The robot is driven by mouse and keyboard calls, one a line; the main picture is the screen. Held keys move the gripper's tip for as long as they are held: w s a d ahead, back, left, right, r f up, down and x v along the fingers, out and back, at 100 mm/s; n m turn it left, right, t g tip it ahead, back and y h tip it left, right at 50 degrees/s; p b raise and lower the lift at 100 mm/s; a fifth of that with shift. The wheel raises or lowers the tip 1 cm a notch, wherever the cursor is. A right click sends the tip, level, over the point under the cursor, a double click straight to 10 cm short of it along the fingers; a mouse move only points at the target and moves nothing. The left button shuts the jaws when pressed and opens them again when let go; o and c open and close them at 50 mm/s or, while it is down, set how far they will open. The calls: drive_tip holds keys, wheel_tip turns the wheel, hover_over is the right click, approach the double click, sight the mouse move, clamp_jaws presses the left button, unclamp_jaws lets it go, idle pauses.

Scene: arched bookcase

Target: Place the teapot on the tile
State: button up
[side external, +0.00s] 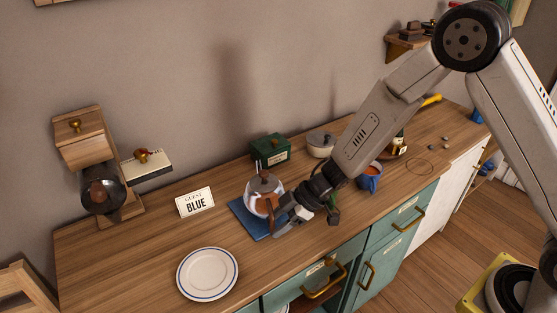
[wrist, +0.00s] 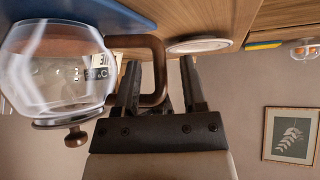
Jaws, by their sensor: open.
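My gripper (side external: 281,217) is at the teapot's handle side. In the wrist view its jaws (wrist: 160,80) are apart, with the handle's grip between them. The exact contact under the teapot is hidden.
A green box (side external: 270,149) and a lidded pot (side external: 321,144) stand behind. A blue mug (side external: 370,177) is right of my wrist. The left counter has free room.

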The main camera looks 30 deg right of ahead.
drive_tip(key=v, duration=1.2)
idle(0.6)
drive_tip(key=d+r+m+t+h, duration=0.2)
drive_tip(key=d+m+t+h, duration=0.2)
drive_tip(key=d+m+h, duration=0.45)
drive_tip(key=s+d+f+m+g, duration=0.1)
drive_tip(key=s+m+g, duration=0.4)
drive_tip(key=s, duration=0.6)
drive_tip(key=shift+s+d+f, duration=0.25)
drive_tip(key=shift+d+f, duration=0.15)
drive_tip(key=shift+d, duration=0.3)
